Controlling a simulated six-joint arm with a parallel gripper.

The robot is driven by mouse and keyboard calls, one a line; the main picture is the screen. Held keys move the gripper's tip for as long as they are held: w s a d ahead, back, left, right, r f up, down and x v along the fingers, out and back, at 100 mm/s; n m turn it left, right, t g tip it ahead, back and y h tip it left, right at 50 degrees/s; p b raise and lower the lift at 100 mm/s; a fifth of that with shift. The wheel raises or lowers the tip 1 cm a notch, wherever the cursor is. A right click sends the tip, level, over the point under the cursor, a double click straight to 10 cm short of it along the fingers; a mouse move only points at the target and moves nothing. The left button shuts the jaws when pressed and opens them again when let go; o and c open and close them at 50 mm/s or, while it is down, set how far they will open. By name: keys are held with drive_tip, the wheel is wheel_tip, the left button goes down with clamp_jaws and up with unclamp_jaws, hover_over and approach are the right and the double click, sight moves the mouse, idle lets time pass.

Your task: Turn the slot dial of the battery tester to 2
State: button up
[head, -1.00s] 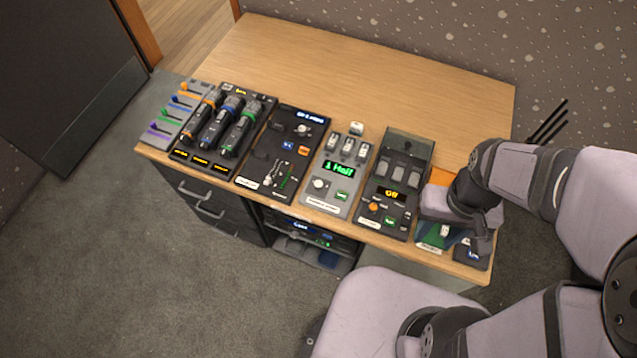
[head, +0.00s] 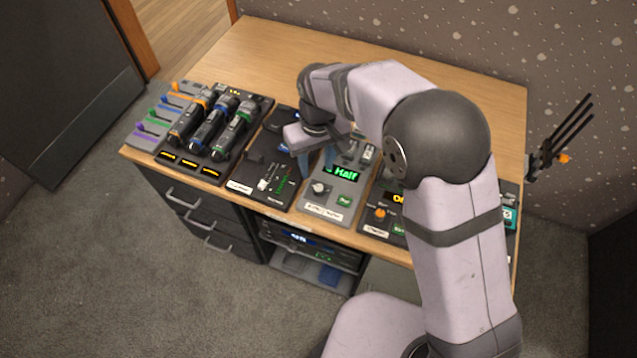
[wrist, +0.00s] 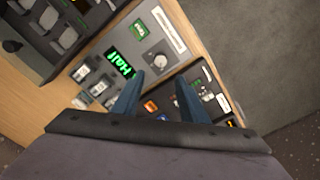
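The battery tester is a grey panel (head: 330,208) with a lit green display (head: 345,173) reading "Half"; the digit before it is unclear. Its slot dial is a round pale knob (head: 320,188) at the lower left of the panel. It also shows in the wrist view (wrist: 160,60), where its pointer setting is too small to read. My gripper (wrist: 159,77) is open and empty, with its two blue fingers apart. The fingertips are close to the dial, which appears just beyond the gap between them. My arm covers part of the tester's upper end.
A dark panel (head: 272,185) with sliders stands left of the tester. A dark device with an orange knob (head: 380,214) stands to its right, partly behind my arm. The table's back (head: 270,55) is clear.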

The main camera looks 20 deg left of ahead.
sight(318, 188)
drive_tip(key=shift+s+d+f, duration=0.1)
drive_tip(key=shift+s+d, duration=0.2)
drive_tip(key=shift+d, duration=0.05)
drive_tip(key=shift+f+p, duration=0.8)
drive_tip(key=shift+f, duration=2.8)
clamp_jaws()
